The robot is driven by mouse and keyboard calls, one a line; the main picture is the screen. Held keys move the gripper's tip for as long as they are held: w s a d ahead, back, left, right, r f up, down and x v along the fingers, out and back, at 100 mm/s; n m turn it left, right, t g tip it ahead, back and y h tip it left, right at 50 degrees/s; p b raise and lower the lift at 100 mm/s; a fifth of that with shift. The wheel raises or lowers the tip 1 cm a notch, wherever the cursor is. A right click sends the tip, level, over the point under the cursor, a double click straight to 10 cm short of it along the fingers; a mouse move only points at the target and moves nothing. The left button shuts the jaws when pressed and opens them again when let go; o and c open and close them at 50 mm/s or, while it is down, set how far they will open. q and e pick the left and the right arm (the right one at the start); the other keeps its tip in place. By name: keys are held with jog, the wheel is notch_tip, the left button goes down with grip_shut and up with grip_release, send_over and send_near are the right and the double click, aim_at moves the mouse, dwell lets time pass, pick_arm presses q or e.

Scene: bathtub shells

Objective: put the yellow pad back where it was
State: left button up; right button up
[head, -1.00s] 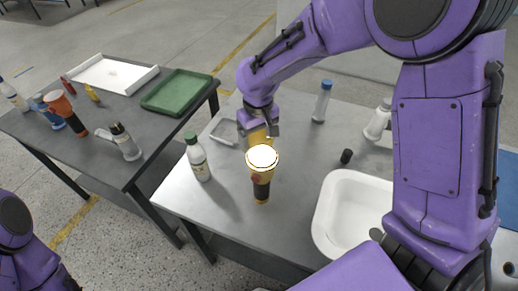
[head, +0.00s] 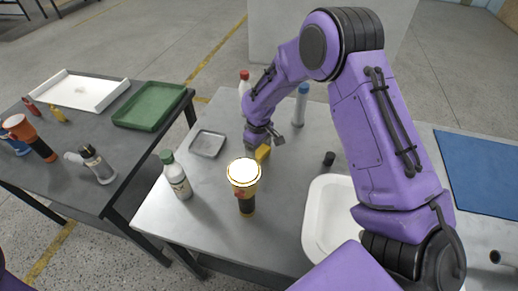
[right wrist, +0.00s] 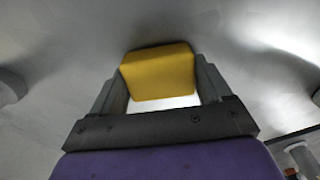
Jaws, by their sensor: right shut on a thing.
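My left gripper is not in view.
A small grey tray (head: 208,143) lies left of the gripper. A green-capped bottle (head: 176,176) stands front left. A blue-capped bottle (head: 301,105), a black cap (head: 329,158) and a white basin (head: 311,215) are to the right. A blue mat (head: 480,170) lies far right.

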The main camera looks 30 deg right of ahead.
aim_at(259, 150)
jog(key=shift+r, duration=0.1)
jog(key=o, duration=0.9)
jog(key=shift+f, duration=0.25)
jog(key=shift+o, duration=0.2)
notch_tip(259, 150, up, 12)
jog(key=b, duration=0.1)
jog(key=shift+r, duration=0.2)
